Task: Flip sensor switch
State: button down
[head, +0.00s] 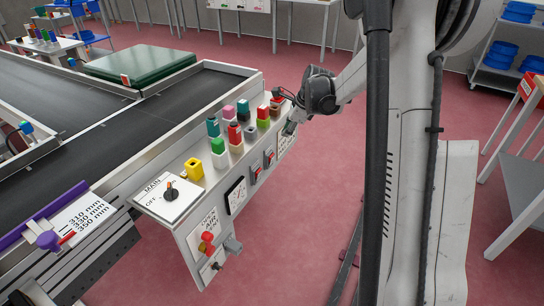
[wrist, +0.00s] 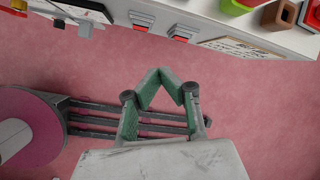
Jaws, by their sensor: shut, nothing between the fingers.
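The control panel (head: 215,185) sits on the side of the conveyor. Two small red-and-black rocker switches, one (head: 256,173) nearer and one (head: 269,155) farther, are on its front face. They also show in the wrist view, one on the left (wrist: 142,20) and one on the right (wrist: 181,32). I cannot read which is the sensor switch. My gripper (wrist: 162,72) is shut and empty, its green-padded fingertips together, over the floor and apart from the switches.
A rotary knob (head: 170,191), a dial meter (head: 236,195) and a red emergency knob (head: 207,238) are nearer. A printed label (wrist: 246,45) is right of the switches.

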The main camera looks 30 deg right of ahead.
aim_at(271, 160)
jog(key=w+d+f+m+b, duration=0.1)
jog(key=w+d+f+m, duration=0.2)
jog(key=d+f, duration=0.3)
notch_tip(271, 160, down, 6)
jog(key=shift+d+r+m+y+b, duration=0.15)
jog(key=shift+d+m+y+b, duration=0.2)
jog(key=shift+m, duration=0.55)
jog(key=shift+a, duration=0.1)
jog(key=w+a+f+b, duration=0.4)
jog(key=w+f+b, duration=0.1)
jog(key=f, duration=0.3)
jog(key=shift+w+a, duration=0.4)
jog(key=shift+w, duration=0.5)
